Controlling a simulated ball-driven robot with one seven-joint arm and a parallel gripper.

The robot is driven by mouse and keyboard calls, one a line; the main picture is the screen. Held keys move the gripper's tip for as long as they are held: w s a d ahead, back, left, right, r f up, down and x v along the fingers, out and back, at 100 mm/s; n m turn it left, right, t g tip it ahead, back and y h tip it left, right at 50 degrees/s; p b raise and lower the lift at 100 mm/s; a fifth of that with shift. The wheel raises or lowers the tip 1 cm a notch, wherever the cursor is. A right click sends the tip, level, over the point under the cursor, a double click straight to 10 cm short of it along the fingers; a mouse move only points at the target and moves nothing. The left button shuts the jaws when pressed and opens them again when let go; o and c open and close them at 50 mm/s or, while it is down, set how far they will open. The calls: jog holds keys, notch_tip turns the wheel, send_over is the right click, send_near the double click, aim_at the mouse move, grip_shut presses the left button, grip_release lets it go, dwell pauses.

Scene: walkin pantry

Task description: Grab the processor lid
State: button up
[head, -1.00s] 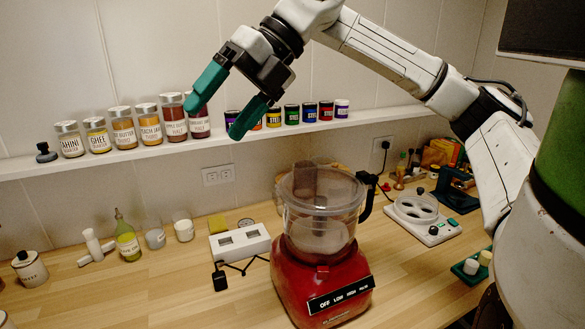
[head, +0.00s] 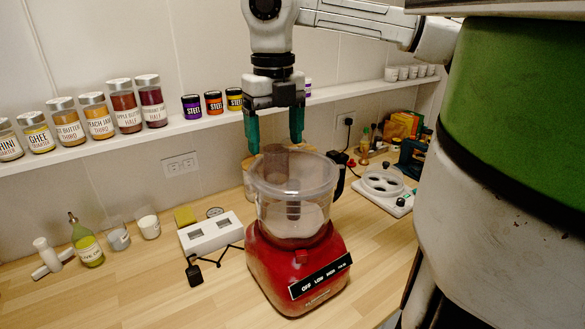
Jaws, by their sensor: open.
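The food processor has a red base (head: 297,268) with a dial label and stands on the wooden counter. Its clear bowl (head: 293,215) has a black handle on the right. The clear processor lid (head: 318,178) sits on top of the bowl, with a dark feed tube (head: 275,165) rising from it. My gripper (head: 274,146) points down with its two green fingers apart, directly above the feed tube. The fingertips are near the height of the tube's top, one to each side. Nothing is held. I cannot tell whether a finger touches the lid.
A wall shelf (head: 100,140) with jars and small tins runs behind my gripper. A white box-like device (head: 210,234) stands left of the processor, with a dark cable beside it. The front left counter is clear.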

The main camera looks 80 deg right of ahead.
aim_at(274, 155)
jog(key=shift+w+f+p, duration=0.2)
jog(key=shift+f+p, duration=0.45)
jog(key=shift+f, duration=1.65)
jog(key=shift+c, duration=0.4)
jog(key=c, duration=1.1)
jog(key=shift+r, duration=0.1)
jog(key=shift+c, duration=0.2)
